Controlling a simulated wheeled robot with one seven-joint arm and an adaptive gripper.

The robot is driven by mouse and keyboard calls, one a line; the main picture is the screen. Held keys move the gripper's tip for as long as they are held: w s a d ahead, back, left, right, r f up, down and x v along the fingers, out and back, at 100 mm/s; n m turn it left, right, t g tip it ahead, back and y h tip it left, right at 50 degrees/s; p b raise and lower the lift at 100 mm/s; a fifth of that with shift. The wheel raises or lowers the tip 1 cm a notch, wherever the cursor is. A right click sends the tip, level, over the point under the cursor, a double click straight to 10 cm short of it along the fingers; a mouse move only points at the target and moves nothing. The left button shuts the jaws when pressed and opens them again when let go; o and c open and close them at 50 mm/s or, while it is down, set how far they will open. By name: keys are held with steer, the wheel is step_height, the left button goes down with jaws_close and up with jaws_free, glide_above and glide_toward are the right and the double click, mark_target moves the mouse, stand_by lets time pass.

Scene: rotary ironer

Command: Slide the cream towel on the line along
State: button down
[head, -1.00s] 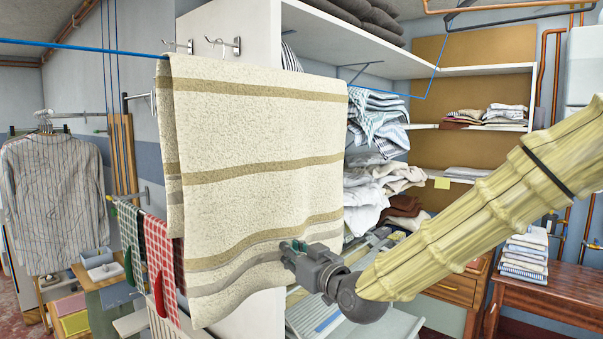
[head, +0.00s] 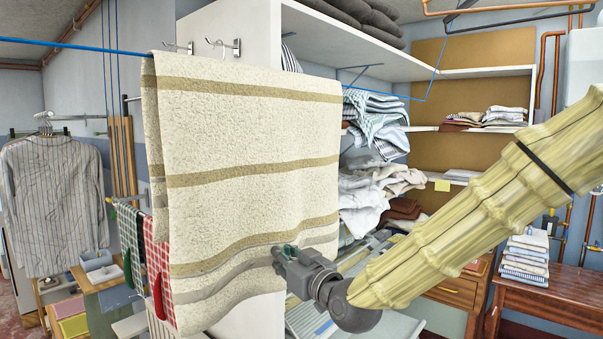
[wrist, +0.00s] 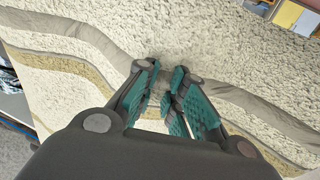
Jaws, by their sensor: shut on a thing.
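The cream towel (head: 245,135) with tan and grey bands hangs folded over the blue line (head: 70,48) in the head view. My gripper (head: 280,258) is at the towel's lower right part, by the grey band. In the wrist view the towel (wrist: 80,25) fills most of the picture. The green fingertips of my gripper (wrist: 168,85) are close together, shut on a pinch of the towel's cloth. The pinched cloth itself is mostly hidden between the fingers.
Behind the towel stands a white shelf unit (head: 330,40) with piled laundry (head: 375,120). Red checked cloths (head: 160,270) hang close at the towel's lower left. A striped shirt (head: 50,205) hangs further left. The line is clear to the towel's left.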

mark_target(201, 281)
steer(key=shift+s+a+b, duration=0.35)
steer(key=shift+s+a, duration=0.55)
steer(key=shift+s, duration=0.3)
steer(key=shift+s+a+b, duration=0.3)
steer(key=shift+s+a, duration=0.55)
steer(key=shift+s, duration=0.35)
steer(key=shift+s+a+b, duration=0.2)
steer(key=shift+s+a, duration=0.4)
steer(key=shift+s, duration=0.2)
steer(key=shift+s+a+b, duration=0.15)
steer(key=shift+s+a, duration=0.4)
steer(key=shift+s, duration=0.3)
steer(key=shift+s+a+b, duration=0.2)
steer(key=shift+s+a, duration=0.4)
steer(key=shift+s, duration=0.2)
steer(key=shift+s+a+b, duration=0.2)
steer(key=shift+s+a, duration=0.7)
steer(key=shift+s, duration=0.3)
steer(key=shift+s+a+b, duration=0.2)
steer(key=shift+s+a, duration=0.7)
steer(key=shift+s, duration=0.3)
steer(key=shift+s+a, duration=0.1)
steer(key=shift+s+a, duration=0.55)
steer(key=shift+s, duration=0.25)
steer(key=shift+s+a, duration=0.55)
steer(key=shift+s, duration=0.2)
steer(key=shift+s+a, duration=0.55)
steer(key=shift+s, duration=0.25)
